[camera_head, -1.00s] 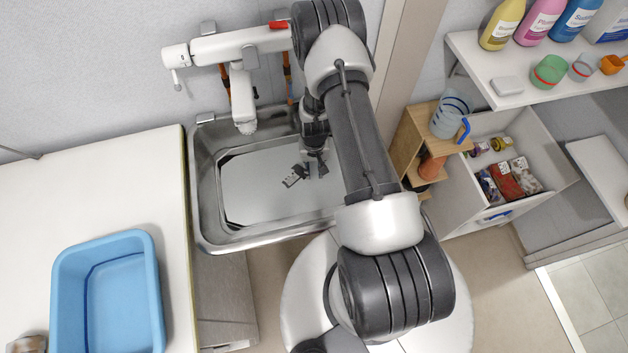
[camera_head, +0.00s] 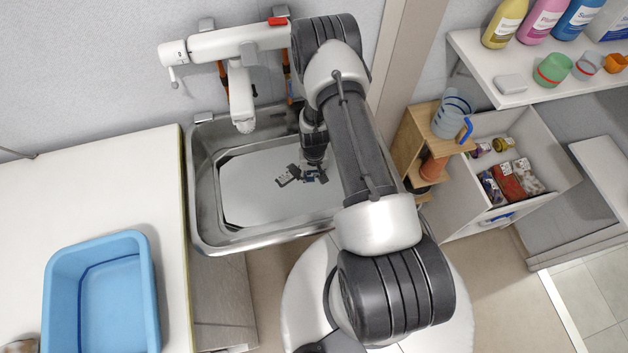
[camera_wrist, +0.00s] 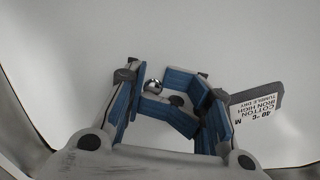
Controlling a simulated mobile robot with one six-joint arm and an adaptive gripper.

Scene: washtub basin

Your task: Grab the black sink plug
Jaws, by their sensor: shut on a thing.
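My gripper (camera_wrist: 166,84) is low in the steel sink, with its blue-padded fingers closed in around a small thing. A shiny silver ball (camera_wrist: 154,86), which looks like the knob of the black sink plug, shows between the fingers in the wrist view. The plug's black body is hardly visible; the fingers hide most of it. In the head view my gripper (camera_head: 313,176) is over the sink floor, partly hidden by my wrist. A dark garment care label (camera_wrist: 257,108) lies just right of the fingers in the wrist view, and left of them in the head view (camera_head: 288,176).
The steel sink (camera_head: 205,215) has raised walls around the gripper. A white faucet (camera_head: 240,95) hangs over its back left. A blue tub (camera_head: 150,290) stands on the left counter. A wooden shelf (camera_head: 408,130) with a jug is at the right.

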